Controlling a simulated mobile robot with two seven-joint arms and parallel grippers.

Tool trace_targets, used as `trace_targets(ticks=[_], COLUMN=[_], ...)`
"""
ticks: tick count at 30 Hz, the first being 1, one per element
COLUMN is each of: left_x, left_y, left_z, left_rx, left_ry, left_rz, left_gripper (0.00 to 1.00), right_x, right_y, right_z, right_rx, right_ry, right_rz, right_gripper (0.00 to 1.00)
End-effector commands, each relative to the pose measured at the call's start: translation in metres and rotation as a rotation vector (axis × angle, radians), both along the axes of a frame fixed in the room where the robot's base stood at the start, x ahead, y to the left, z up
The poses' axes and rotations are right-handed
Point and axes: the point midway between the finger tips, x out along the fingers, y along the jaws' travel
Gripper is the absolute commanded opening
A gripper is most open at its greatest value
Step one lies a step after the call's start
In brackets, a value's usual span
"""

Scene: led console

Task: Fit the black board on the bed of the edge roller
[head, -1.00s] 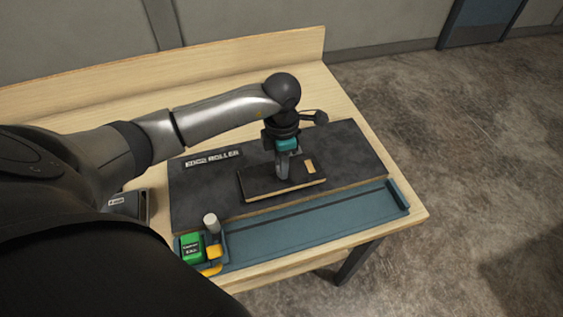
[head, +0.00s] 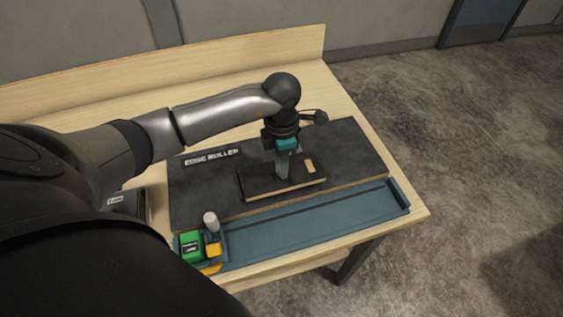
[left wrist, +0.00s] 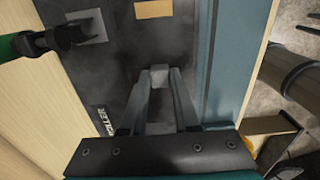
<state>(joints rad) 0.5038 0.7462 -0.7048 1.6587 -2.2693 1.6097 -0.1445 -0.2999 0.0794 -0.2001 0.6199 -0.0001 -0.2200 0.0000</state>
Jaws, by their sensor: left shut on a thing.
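The black board (head: 257,189) is a small dark slab with a tan label and pale front edge. It lies over the wide dark bed of the edge roller (head: 350,150), near its front edge; I cannot tell whether it is fully seated. My left gripper (head: 283,176) points down over the board's middle and is shut on its upright grip. In the left wrist view the two fingers (left wrist: 160,76) close on a small grey piece, and the tan label (left wrist: 155,9) shows beyond. The fingers hide part of the board. My right gripper is not in view.
A blue rail (head: 310,222) runs along the front, with a green and yellow carriage (head: 192,247) and pale knob (head: 211,222) at its left end. A black fitting (head: 314,117) stands behind the gripper. Bare wooden table (head: 345,95) lies behind.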

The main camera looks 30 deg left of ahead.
Motion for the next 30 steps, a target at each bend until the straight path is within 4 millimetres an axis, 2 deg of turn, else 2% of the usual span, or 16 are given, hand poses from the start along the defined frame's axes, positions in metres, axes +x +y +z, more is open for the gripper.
trace_targets(ticks=[30], left_x=[0.001], left_y=[0.000], left_z=[-0.012], left_rx=[0.000], left_ry=[-0.001], left_rz=[0.001], left_gripper=[0.00], right_x=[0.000], right_y=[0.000], right_z=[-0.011], right_rx=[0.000], right_ry=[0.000], right_rz=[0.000], right_gripper=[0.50])
